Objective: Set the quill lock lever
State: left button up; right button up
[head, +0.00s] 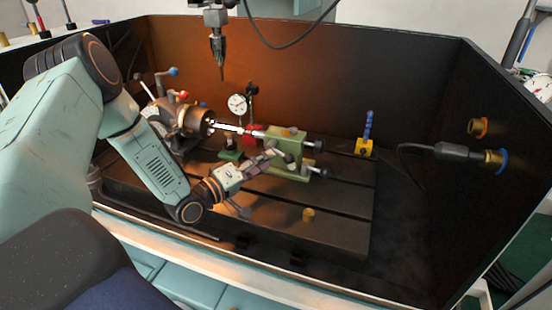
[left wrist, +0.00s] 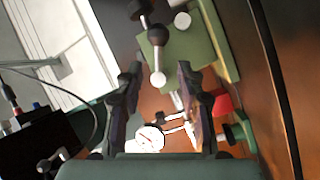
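The green tailstock (head: 284,138) stands on the dark machine table, its quill side facing the chuck (head: 192,120). My left gripper (head: 265,163) is at the near side of the tailstock. My right gripper is not in view.
A dial indicator (head: 238,104) stands behind the quill, close to my left fingers in the wrist view (left wrist: 150,138). A spindle tool (head: 218,55) hangs above. A yellow block with blue pieces (head: 365,146) stands at right. The table's right front is mostly clear.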

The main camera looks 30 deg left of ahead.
aim_at(280, 155)
pick_arm(q)
jog(key=x, duration=0.4)
jog(key=shift+s+d, duration=0.15)
jog(key=shift+d, duration=0.2)
jog(key=shift+w+a+f+b, duration=0.15)
jog(key=shift+w+b, duration=0.15)
jog(key=shift+w, duration=0.15)
jog(key=shift+s, duration=0.2)
jog(key=shift+w+d, duration=0.2)
jog(key=shift+w, duration=0.05)
jog(key=c, duration=0.4)
jog(key=shift+s+a, duration=0.15)
grip_shut()
